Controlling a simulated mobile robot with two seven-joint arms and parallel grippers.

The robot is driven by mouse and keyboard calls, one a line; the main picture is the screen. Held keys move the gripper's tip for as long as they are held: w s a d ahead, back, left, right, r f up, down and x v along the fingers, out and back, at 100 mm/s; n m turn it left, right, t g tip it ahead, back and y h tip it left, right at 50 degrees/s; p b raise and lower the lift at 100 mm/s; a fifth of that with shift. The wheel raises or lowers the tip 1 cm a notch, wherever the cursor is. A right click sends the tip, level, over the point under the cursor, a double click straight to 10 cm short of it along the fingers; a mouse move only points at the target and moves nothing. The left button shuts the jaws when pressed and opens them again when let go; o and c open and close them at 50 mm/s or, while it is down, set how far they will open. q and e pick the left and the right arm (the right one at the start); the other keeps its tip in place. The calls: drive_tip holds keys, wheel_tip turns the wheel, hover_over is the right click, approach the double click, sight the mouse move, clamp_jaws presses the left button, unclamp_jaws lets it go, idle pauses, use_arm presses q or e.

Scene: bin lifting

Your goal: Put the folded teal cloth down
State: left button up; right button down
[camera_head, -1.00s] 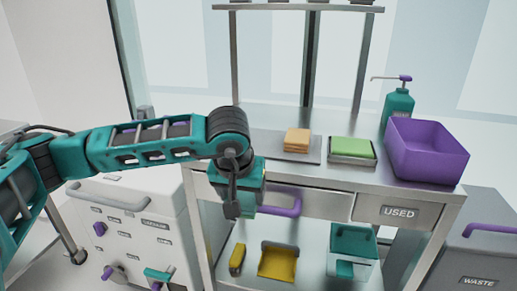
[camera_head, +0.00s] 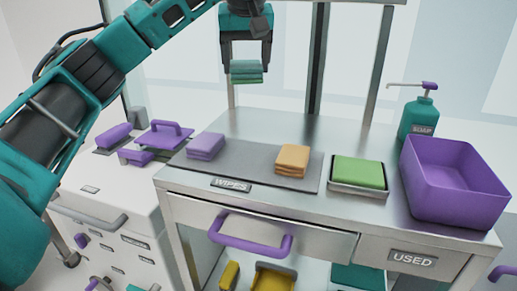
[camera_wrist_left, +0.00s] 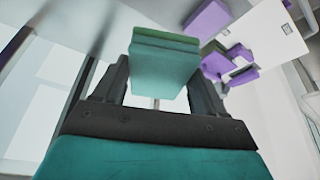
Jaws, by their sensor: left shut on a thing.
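The folded teal cloth (camera_head: 246,71) is held in the air above the back of the steel table, between the fingers of my left gripper (camera_head: 246,62). It also shows in the left wrist view (camera_wrist_left: 163,62), between the two dark fingers, with a darker green layer at its edge. My left gripper is shut on it. Below lies a grey mat (camera_head: 245,172) marked WIPES, with a folded purple cloth (camera_head: 205,146) on its left and a folded orange cloth (camera_head: 292,160) on its right. The mat's middle is bare. My right gripper does not show.
A green cloth (camera_head: 358,171) lies in a small metal tray right of the mat. Beyond it stand a purple bin (camera_head: 455,185) and a teal soap bottle (camera_head: 419,119). A purple drawer handle (camera_head: 250,238) juts out in front. Purple items (camera_head: 163,135) sit on the white cabinet at left.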

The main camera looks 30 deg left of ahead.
use_arm(q)
wheel_tip(320, 180, down, 15)
drive_tip(key=b, duration=0.4)
drive_tip(key=shift+s+r, duration=0.15)
wheel_tip(320, 180, down, 4)
drive_tip(key=shift+f+b, duration=0.2)
drive_tip(key=shift+b, duration=0.45)
drive_tip(key=shift+f, duration=0.35)
drive_tip(key=shift+f, duration=0.15)
drive_tip(key=o, duration=0.9)
drive_tip(key=shift+o, duration=0.2)
drive_tip(key=p+v, duration=0.2)
drive_tip(key=v, duration=1)
drive_tip(key=shift+r, duration=0.2)
